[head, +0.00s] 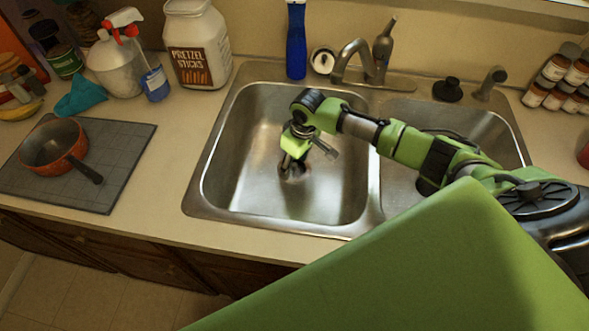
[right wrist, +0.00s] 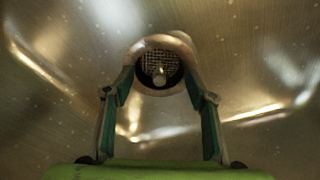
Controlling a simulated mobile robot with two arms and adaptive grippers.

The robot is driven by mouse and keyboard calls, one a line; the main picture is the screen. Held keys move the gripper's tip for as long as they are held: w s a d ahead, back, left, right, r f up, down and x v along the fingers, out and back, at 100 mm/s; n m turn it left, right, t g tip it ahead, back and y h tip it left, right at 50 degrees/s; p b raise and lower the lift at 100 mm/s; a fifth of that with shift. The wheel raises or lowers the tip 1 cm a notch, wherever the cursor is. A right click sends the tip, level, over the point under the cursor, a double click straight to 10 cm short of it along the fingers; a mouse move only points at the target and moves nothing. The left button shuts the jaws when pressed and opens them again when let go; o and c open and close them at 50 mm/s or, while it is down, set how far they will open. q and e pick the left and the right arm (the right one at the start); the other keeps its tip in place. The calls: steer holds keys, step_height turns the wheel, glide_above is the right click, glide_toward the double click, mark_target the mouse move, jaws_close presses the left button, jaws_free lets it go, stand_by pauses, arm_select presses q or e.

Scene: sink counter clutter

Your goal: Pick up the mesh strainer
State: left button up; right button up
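The mesh strainer (right wrist: 160,68) is a round metal basket with a pale rim, a dark mesh and a small centre knob, seen in the right wrist view. It sits at the drain in the left sink basin (head: 250,190). My right gripper (right wrist: 160,84) points down at it with its fingers spread, one tip at each side of the rim. Whether the tips touch the rim I cannot tell. In the head view my right gripper (head: 291,168) is low over the drain and mostly hides the strainer. My left gripper is not in view.
The basin walls surround my right gripper, with the sink divider (head: 374,190) to its right. A faucet (head: 356,62) and blue bottle (head: 296,42) stand behind. An orange pan (head: 53,144) rests on a dark mat (head: 128,143) at left. The basin floor is otherwise clear.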

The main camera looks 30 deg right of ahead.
steer(key=shift+s+f, duration=0.2)
steer(key=shift+s, duration=0.05)
jaws_close()
steer(key=shift+f, duration=0.1)
